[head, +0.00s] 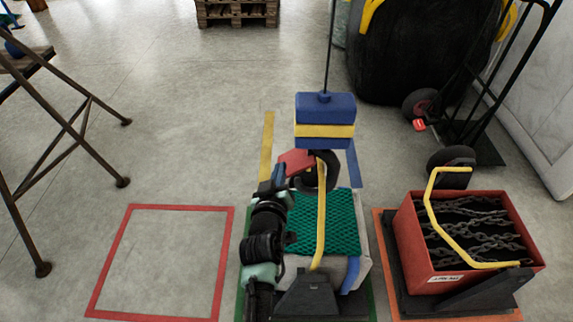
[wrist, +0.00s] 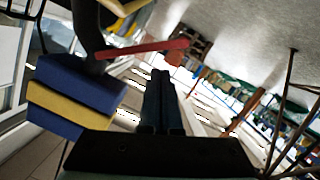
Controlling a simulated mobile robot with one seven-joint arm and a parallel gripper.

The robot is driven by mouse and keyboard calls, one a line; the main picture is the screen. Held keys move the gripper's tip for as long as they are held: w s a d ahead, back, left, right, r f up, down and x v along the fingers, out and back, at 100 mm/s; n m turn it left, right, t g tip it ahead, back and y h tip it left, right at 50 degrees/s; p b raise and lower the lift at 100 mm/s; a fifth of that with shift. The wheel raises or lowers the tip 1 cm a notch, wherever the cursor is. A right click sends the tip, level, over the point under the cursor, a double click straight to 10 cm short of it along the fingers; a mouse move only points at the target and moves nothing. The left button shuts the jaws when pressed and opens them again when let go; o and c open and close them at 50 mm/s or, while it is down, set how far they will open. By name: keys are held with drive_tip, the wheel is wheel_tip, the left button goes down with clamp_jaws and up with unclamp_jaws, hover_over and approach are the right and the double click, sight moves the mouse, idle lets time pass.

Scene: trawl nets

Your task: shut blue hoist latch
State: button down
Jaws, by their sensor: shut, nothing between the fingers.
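The hoist block (head: 325,120), blue with a yellow band, hangs on a thin line above the net load; it also shows in the wrist view (wrist: 72,100). A dark hook (head: 328,172) hangs below it. The red latch (head: 297,161) sticks out to the left from the hook, so it stands open; in the wrist view the red bar (wrist: 140,49) lies just beyond my fingertips. My gripper (head: 278,174) is shut and empty, close beside the latch; its fingers (wrist: 161,74) are together. Whether they touch the latch I cannot tell.
A yellow handle (head: 321,215) rises from the green net load (head: 344,225) to the hook. A red crate of chains (head: 412,244) stands at right, a hand truck (head: 480,130) behind it. A red floor square (head: 228,240) at left is empty. A trestle (head: 50,150) stands far left.

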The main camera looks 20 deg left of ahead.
wheel_tip(320, 180, down, 5)
drive_tip(key=d+n+t+h+b, duration=0.1)
drive_tip(key=d+n+t+b, duration=0.1)
drive_tip(key=n+b, duration=0.6)
drive_tip(key=shift+w+d+f+h+b, duration=0.2)
drive_tip(key=shift+w+d+h+b, duration=0.15)
drive_tip(key=shift+b, duration=1)
